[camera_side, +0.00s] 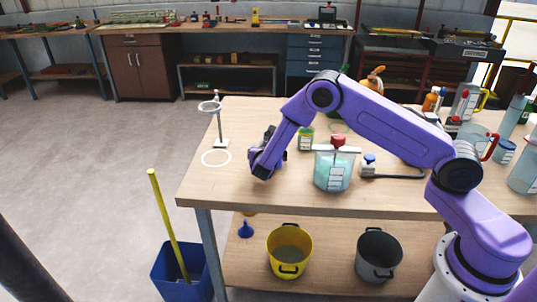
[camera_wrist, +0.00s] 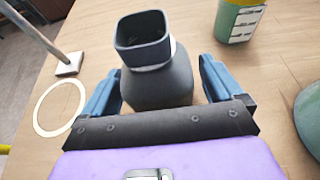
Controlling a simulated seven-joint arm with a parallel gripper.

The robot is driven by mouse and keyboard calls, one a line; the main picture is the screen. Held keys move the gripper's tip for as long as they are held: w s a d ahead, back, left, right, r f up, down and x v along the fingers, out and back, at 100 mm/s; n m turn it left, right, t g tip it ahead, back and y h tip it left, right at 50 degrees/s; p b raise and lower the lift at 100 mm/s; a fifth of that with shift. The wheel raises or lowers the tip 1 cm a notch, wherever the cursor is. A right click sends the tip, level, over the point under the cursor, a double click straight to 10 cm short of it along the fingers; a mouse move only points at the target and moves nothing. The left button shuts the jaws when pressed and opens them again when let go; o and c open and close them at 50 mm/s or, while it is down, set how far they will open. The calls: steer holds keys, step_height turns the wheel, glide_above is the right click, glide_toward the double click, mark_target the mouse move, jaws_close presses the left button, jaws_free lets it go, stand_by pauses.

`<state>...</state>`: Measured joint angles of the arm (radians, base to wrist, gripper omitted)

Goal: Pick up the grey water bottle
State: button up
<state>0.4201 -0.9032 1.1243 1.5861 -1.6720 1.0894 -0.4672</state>
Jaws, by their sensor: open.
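The grey water bottle (camera_wrist: 155,80) has a dark grey body and a squarish blue neck with an open mouth, and it stands on the wooden table. My gripper (camera_wrist: 158,88) is open, with one blue finger on each side of the bottle's body. I cannot tell whether either finger touches it. The base of the bottle is hidden behind my gripper's palm. In the side view my gripper (camera_side: 266,156) is low over the left part of the table, and the bottle is largely hidden there.
A ring stand (camera_side: 219,130) and a white ring (camera_side: 216,158) are to the left. The table's front edge (camera_side: 300,209) is close.

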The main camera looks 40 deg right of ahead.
steer(key=c, duration=1.3)
steer(key=shift+r, duration=0.1)
